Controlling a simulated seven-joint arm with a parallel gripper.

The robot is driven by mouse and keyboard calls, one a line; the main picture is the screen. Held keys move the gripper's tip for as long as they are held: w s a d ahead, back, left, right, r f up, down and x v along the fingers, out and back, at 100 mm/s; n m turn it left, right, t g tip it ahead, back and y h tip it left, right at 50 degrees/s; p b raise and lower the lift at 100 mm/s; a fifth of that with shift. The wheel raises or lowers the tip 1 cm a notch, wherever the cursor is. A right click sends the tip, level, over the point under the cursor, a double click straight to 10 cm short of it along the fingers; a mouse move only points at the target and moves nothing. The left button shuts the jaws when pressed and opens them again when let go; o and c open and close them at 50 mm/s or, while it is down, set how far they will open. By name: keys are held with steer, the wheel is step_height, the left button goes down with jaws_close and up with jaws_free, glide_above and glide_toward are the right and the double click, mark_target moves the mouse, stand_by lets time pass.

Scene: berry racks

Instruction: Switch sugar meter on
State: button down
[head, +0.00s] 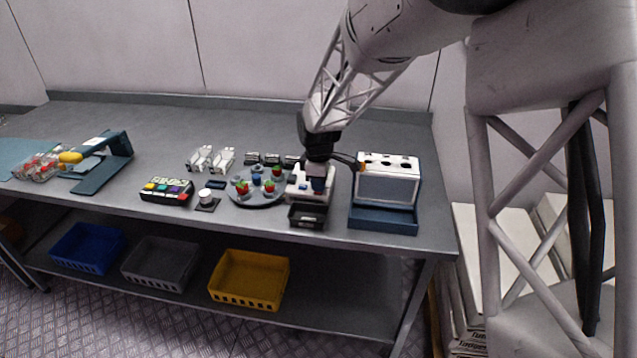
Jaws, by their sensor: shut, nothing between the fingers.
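A small white device (296,187), which may be the sugar meter, stands near the front edge of the bench with a black tray (307,216) at its front. My gripper (318,184) points down right over this device, shut and empty. It hides part of the device's top, and I cannot tell whether it touches it. Any switch or display state is too small to make out. To the right stands a larger white and dark-blue box (388,187) with several dark spots on top.
A round grey plate (243,199) with berries on pegs stands left of the white device. Further left are a black panel with coloured buttons (167,190), a white cup (205,196), white racks (211,159) and a blue stand (112,164). Blue, grey and yellow (250,279) crates sit on the shelf below.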

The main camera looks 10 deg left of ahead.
steer(key=shift+f, duration=0.45)
steer(key=shift+w+r, duration=0.1)
steer(key=shift+w, duration=0.5)
steer(key=shift+d, duration=0.1)
steer(key=shift+r, duration=0.15)
step_height(320, 180, up, 14)
steer(key=shift+w+r, duration=0.15)
steer(key=shift+r, duration=0.1)
stand_by(0.5)
